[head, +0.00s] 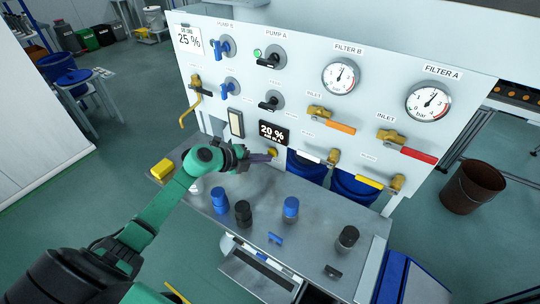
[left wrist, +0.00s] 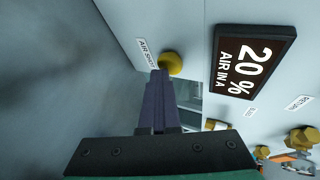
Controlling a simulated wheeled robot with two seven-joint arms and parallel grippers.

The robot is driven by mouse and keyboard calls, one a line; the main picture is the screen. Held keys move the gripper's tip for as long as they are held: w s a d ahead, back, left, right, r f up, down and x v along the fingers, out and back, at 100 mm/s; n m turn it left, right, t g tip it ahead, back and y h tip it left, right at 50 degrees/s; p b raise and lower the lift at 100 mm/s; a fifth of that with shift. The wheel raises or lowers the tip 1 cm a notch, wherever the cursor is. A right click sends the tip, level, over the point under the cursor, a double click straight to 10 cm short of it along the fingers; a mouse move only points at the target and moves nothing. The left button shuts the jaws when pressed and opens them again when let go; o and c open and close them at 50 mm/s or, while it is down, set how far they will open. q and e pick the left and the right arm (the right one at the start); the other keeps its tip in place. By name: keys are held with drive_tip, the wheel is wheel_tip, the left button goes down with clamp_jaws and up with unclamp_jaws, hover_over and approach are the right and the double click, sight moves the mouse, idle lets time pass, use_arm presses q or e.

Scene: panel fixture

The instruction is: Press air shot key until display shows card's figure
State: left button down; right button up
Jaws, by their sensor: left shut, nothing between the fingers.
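The white panel carries a small black display (head: 273,133) that reads 20 %; in the left wrist view the display (left wrist: 255,62) reads "20 % AIR IN A". The card (head: 188,40) at the panel's top left shows 25 %. The yellow air shot key (head: 272,152) sits just below the display; it also shows in the left wrist view (left wrist: 171,63) beside its AIR SHOT label. My left gripper (head: 272,156) is shut and empty, its fingertips (left wrist: 158,74) at the key. I cannot tell whether they touch it. My right gripper is not in view.
Gauges (head: 341,77), valves with coloured handles (head: 411,148) and pump knobs crowd the panel. The grey bench (head: 270,205) below holds several blue and black caps (head: 291,208) and a yellow block (head: 162,169). A brown bin (head: 473,188) stands at right.

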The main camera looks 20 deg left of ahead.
use_arm(q)
drive_tip(key=shift+s+a+p, duration=0.15)
drive_tip(key=shift+s+p, duration=0.35)
drive_tip(key=shift+s, duration=0.5)
drive_tip(key=shift+s, duration=0.25)
drive_tip(key=shift+s+a+p, duration=0.2)
drive_tip(key=shift+s+p, duration=0.4)
drive_tip(key=shift+s, duration=0.5)
drive_tip(key=shift+s+a+p, duration=0.15)
drive_tip(key=shift+s+p, duration=0.45)
drive_tip(key=shift+s, duration=0.5)
